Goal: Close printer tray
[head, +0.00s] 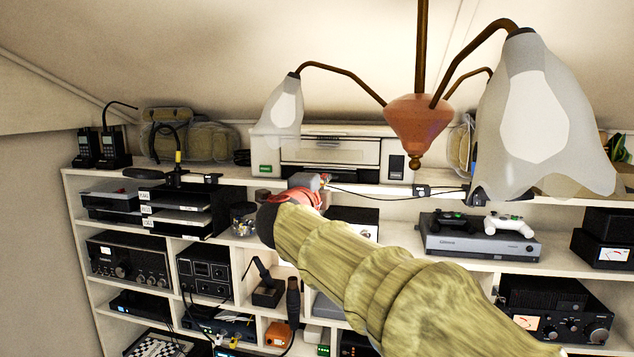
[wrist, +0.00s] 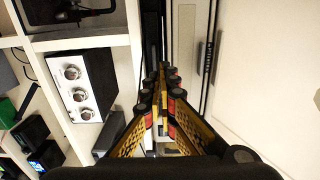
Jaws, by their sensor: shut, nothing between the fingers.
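The printer (head: 370,153) is a wide white and dark box on the top shelf, behind my gripper. Its front has a dark horizontal band with a paler panel (head: 325,157). The tray is low on the front and partly hidden by my arm and gripper; I cannot tell how far it sticks out. My gripper (head: 322,179) is at the lower front of the printer. In the wrist view my gripper (wrist: 163,72) is shut and empty, its fingertips together beside the printer's front (wrist: 188,45), which runs along the right. I cannot tell whether they touch it.
A hanging lamp (head: 415,115) with glass shades (head: 540,120) is close in front at upper right. Shelves below hold radios (head: 130,258), a console with controllers (head: 480,240) and stacked trays (head: 150,208). Handheld radios (head: 115,148) and a bag (head: 190,135) stand left of the printer.

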